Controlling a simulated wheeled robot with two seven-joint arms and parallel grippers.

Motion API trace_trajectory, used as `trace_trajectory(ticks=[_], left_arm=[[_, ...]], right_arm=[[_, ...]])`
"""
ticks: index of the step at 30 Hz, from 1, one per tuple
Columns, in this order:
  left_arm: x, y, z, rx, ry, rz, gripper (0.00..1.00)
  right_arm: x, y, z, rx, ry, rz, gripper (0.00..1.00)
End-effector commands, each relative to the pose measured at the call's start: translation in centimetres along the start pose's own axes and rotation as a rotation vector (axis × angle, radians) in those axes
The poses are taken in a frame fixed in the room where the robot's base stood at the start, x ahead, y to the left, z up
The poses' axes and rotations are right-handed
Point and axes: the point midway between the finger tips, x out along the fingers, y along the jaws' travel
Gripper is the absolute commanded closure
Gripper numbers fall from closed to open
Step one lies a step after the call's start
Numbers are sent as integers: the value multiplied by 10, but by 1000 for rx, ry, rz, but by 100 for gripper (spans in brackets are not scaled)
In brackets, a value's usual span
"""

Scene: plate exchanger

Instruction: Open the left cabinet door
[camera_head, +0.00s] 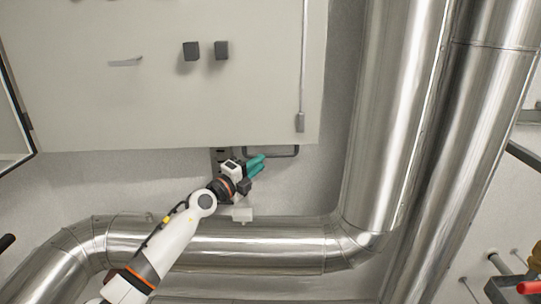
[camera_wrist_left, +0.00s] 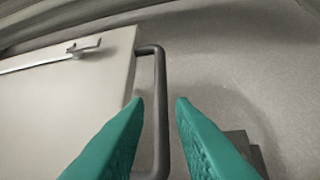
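A pale cabinet (camera_head: 120,100) fills the upper left of the head view. It has two dark knobs (camera_head: 206,50) on its face. A dark U-shaped bar (camera_head: 280,155) shows along its lower edge. In the wrist view the bar (camera_wrist_left: 160,80) stands beside the cabinet panel (camera_wrist_left: 90,90). My left gripper (camera_head: 262,163) is at the bar, below the cabinet. Its teal fingers (camera_wrist_left: 159,98) are apart, and the bar appears between them; contact is not visible. I cannot tell which panel is the left door. My right gripper is not in view.
Large shiny pipes (camera_head: 395,120) rise on the right, and another pipe (camera_head: 280,246) runs below the cabinet near my left arm. A slim rod (camera_head: 303,60) runs down the cabinet's right side. A dark-edged panel (camera_head: 12,115) is at the left.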

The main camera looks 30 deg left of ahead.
Motion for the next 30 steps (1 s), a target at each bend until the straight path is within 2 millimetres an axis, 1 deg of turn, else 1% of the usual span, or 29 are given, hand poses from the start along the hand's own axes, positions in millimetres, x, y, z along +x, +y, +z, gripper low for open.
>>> trace_trajectory(ticks=[1,3,6,10,15,23,24,28,30], left_arm=[[10,0,-1,-3,2,3,78],[21,1,0,-4,1,4,78],[35,0,0,-3,1,2,78],[49,0,0,-3,2,2,78],[58,0,0,-1,0,1,78],[59,0,0,-1,0,0,78],[59,0,0,-1,0,0,79],[59,0,0,-1,0,0,100],[59,0,0,-1,0,0,100]], right_arm=[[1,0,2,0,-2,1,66],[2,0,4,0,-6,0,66],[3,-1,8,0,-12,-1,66],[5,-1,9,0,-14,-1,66],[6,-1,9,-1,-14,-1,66],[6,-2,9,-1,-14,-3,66],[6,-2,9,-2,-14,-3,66],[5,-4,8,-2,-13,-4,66],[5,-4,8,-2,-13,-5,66]])
